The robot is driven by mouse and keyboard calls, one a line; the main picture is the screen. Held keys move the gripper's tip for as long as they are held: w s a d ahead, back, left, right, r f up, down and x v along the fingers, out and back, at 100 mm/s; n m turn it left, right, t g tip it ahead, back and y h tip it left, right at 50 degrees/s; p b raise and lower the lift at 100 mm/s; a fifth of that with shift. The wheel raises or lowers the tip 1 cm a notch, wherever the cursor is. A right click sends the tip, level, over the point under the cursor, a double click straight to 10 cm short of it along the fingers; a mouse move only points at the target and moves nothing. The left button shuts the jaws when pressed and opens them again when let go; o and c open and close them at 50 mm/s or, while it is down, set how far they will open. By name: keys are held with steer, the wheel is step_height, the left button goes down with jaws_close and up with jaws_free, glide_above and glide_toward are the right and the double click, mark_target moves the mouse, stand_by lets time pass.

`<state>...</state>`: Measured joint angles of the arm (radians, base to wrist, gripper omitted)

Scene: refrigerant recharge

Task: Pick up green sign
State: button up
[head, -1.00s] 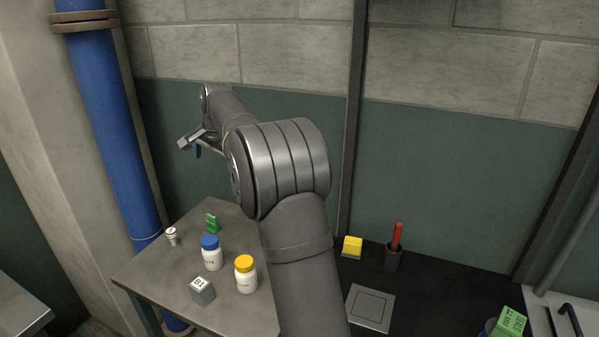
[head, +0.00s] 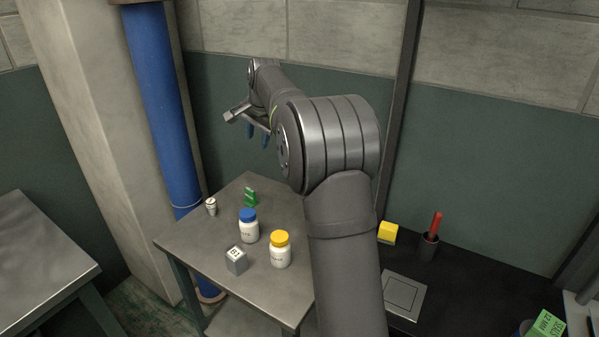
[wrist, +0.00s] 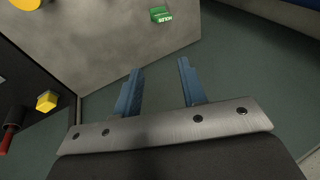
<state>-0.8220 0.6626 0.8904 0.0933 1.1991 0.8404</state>
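A small green sign (head: 250,197) stands near the back of the grey metal table, behind the blue-capped bottle. It also shows at the top of the wrist view (wrist: 161,14), with pale marks on it. My gripper (wrist: 160,66) is open and empty, its two blue fingers apart. In the head view my gripper (head: 257,137) is in the air above and behind the small green sign, well clear of it. A larger green block with black lettering (head: 547,325) is at the lower right, partly cut off.
On the grey table (head: 195,243) stand a blue-capped bottle (head: 249,230), a yellow-capped bottle (head: 280,254), a grey box (head: 236,262) and a small white container (head: 211,207). A yellow block (head: 388,232) and a red-handled item in a dark cup (head: 432,236) stand on the black bench.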

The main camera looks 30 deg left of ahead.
steer(key=shift+f, duration=0.1)
steer(key=n+g, duration=0.2)
steer(key=n, duration=1.4)
glide_toward(251, 190)
steer(key=shift+y, duration=0.3)
steer(key=x, duration=0.6)
steer(key=shift+w+d+f, duration=0.2)
steer(key=shift+d+f, duration=0.05)
steer(key=shift+f, duration=0.1)
steer(key=shift+s+x, duration=0.15)
steer(key=shift+x, duration=1.2)
steer(key=shift+s+x, duration=0.1)
steer(key=shift+x, duration=1.25)
jaws_close()
